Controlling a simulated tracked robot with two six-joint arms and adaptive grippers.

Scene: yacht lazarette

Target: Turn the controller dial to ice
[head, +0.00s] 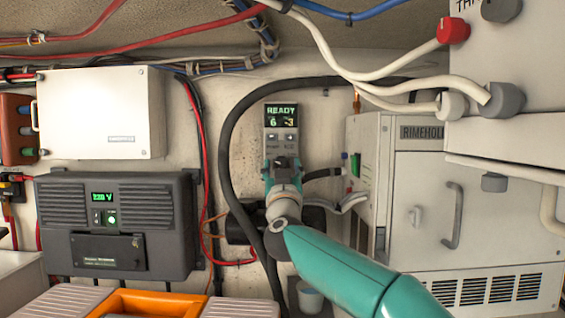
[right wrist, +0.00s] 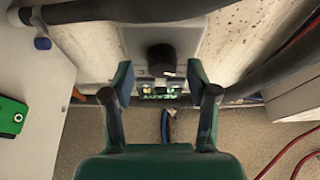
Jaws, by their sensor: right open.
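The controller (head: 281,117) is a narrow grey panel on the back wall, with a green lit display reading READY and small buttons below it. Its dial is a black round knob (right wrist: 161,58), seen in the right wrist view, where the panel appears upside down. My right gripper (head: 283,163) is in front of the panel's lower part and hides the dial in the head view. In the right wrist view my gripper (right wrist: 160,76) is open, one finger to each side of the dial's line, with nothing held. I cannot tell whether the fingers touch the dial. The dial's setting is unreadable.
A thick black hose (head: 228,150) loops around the controller. A white cabinet marked RIMEHOL (head: 415,180) stands right of it. A dark power unit (head: 118,225) and a white box (head: 100,112) are on the left. Pale hoses (head: 400,88) hang at the upper right.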

